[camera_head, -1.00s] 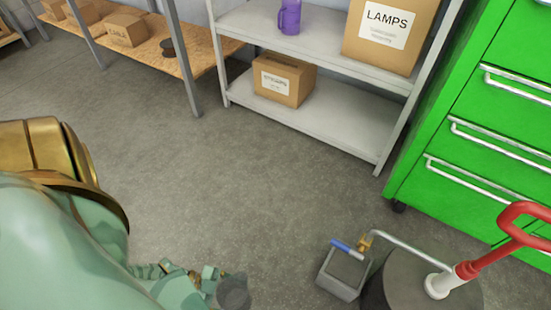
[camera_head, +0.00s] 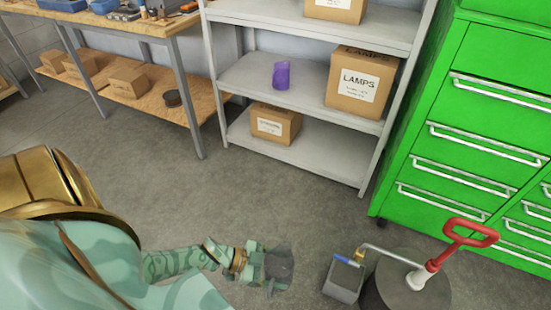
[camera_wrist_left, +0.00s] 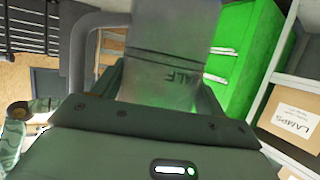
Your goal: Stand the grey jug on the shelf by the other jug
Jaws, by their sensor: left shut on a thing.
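My left gripper (camera_head: 266,266) is low at the bottom middle of the head view, above the floor. It is shut on the grey jug (camera_head: 280,263). The other jug, purple (camera_head: 281,76), stands upright on the middle board of the grey shelf (camera_head: 240,82). The held jug is well in front of and below that board. My right gripper is not in view.
A LAMPS box (camera_head: 360,85) stands right of the purple jug, with bare board between. A smaller box (camera_head: 275,123) sits on the bottom board. A green drawer cabinet (camera_head: 470,110) is at right. A pump with a red handle (camera_head: 468,236) and a grey container (camera_head: 344,280) stand nearby.

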